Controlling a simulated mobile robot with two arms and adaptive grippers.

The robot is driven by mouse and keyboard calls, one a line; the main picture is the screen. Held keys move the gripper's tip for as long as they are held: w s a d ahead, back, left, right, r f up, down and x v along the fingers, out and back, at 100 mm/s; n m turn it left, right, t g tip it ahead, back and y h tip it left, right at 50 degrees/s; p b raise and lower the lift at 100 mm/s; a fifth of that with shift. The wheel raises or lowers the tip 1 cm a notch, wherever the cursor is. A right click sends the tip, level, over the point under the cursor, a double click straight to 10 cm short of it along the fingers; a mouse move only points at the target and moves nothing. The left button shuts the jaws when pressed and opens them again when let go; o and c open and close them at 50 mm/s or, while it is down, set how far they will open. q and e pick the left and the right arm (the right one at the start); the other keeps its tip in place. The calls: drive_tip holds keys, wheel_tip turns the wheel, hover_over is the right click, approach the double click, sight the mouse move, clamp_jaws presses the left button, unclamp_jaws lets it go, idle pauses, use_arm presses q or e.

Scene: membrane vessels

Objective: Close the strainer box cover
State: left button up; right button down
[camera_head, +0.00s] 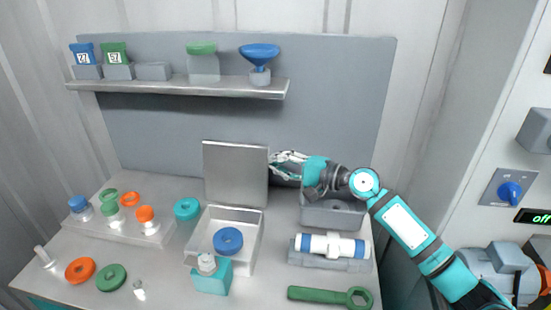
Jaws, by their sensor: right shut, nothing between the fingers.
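The strainer box (254,250) stands open on the bench, a light box with a blue ring (228,240) inside it. Its grey cover (235,174) stands upright at the back edge of the box. My right gripper (273,166) is shut and empty. It reaches in from the right, and its fingertips are at the right edge of the cover; I cannot tell whether they touch it or sit behind it. My left gripper is not in view.
A teal block (211,278) stands at the box's front corner. To the right are a grey bin (333,218), a white cylinder with blue ends (331,246) and a green wrench (330,296). A shelf (180,87) hangs above. Coloured rings and small vessels stand on the left.

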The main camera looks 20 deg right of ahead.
sight(250, 157)
drive_tip(key=x, duration=0.7)
drive_tip(key=shift+w+a, duration=0.15)
drive_tip(key=shift+w, duration=0.05)
drive_tip(key=shift+a, duration=0.1)
